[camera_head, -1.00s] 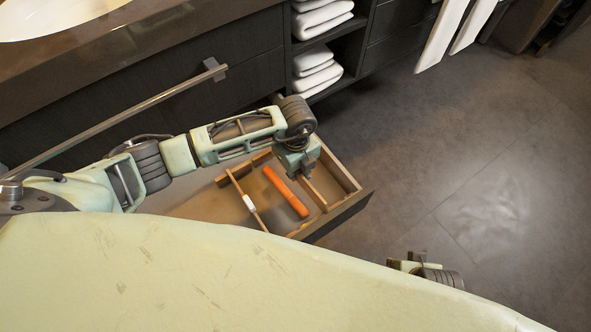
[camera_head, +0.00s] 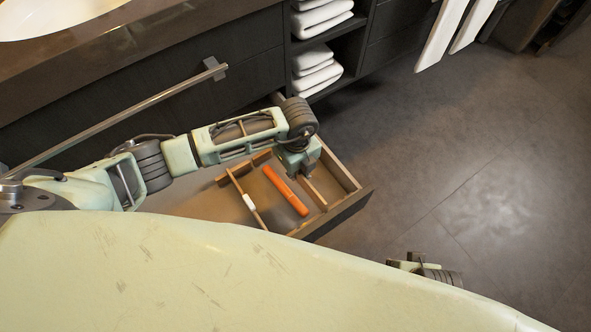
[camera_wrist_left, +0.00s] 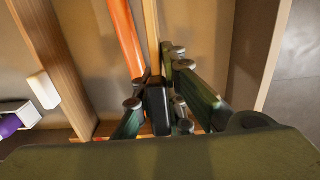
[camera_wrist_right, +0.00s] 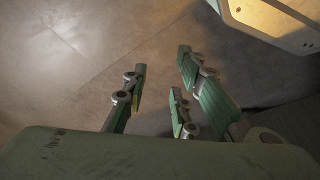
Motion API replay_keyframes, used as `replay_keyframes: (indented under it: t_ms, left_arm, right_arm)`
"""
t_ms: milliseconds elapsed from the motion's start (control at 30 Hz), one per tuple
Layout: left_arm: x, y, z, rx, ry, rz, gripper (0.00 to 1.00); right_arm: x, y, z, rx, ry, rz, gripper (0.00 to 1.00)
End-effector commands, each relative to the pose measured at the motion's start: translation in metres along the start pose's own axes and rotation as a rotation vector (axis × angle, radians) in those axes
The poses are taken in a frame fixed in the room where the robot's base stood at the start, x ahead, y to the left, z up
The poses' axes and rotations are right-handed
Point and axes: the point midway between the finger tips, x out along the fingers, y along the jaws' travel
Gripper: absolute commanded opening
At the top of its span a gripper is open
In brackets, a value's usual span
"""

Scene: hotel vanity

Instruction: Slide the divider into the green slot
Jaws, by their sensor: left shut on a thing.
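The divider, a thin wooden strip (camera_head: 314,193), is inside the open drawer (camera_head: 352,203), to the right of an orange stick-like item (camera_head: 285,190). My left gripper (camera_head: 301,175) is low over the drawer and shut on the divider. In the left wrist view the divider (camera_wrist_left: 151,35) runs up from between the fingers (camera_wrist_left: 160,85), close beside the orange item (camera_wrist_left: 125,35). I cannot make out the green slot; small coloured marks show near the drawer wall, partly hidden by the gripper. My right gripper (camera_wrist_right: 160,90) is open and empty above the floor.
Another wooden divider (camera_head: 246,199) with a white piece on it stands left of the orange item. In the left wrist view a purple-and-white item (camera_wrist_left: 14,122) lies farther left. The vanity front (camera_head: 235,55) with its long rail is behind. Floor to the right is clear.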

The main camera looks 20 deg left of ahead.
Motion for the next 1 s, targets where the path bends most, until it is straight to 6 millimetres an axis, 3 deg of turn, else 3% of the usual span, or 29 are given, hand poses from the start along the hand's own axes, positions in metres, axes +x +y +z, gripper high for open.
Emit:
replay_keyframes:
  t_ms: [500,1000]
  left_arm:
    - [-0.001,0.0,0.0,0.001,-0.038,0.003,0.0]
    - [-0.001,-0.001,-0.001,0.002,-0.079,0.007,0.0]
  right_arm:
    - [0.008,0.0,-0.005,-0.003,0.012,0.0,0.26]
    - [0.018,-0.001,0.004,-0.003,-0.005,-0.002,0.26]
